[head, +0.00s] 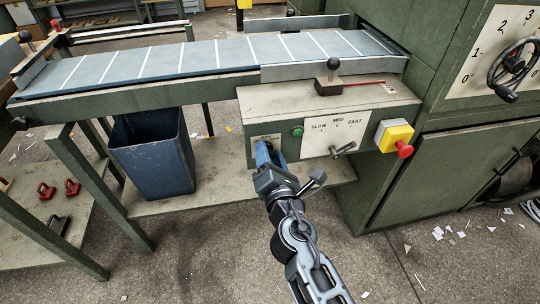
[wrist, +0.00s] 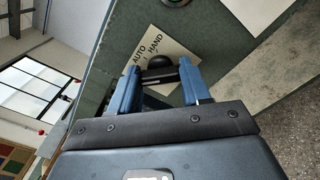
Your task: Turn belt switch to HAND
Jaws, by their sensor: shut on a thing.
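The belt switch (wrist: 158,64) is a dark rounded knob on the front of the green control box. In the wrist view its pale label plate (wrist: 170,43) reads AUTO and HAND, tilted in the picture. My gripper (wrist: 158,76) has its blue fingers on either side of the switch and is shut on it. In the head view my gripper (head: 264,153) is at the lower left of the box front, over the label plate (head: 266,139). There it hides the switch. Which word the switch points to cannot be told.
To the right on the control box (head: 375,100) are a green button (head: 297,131), a speed lever (head: 343,149) on a SLOW/MED/FAST plate and a red stop button (head: 404,149). A blue bin (head: 153,160) stands to the left below the belt (head: 180,59).

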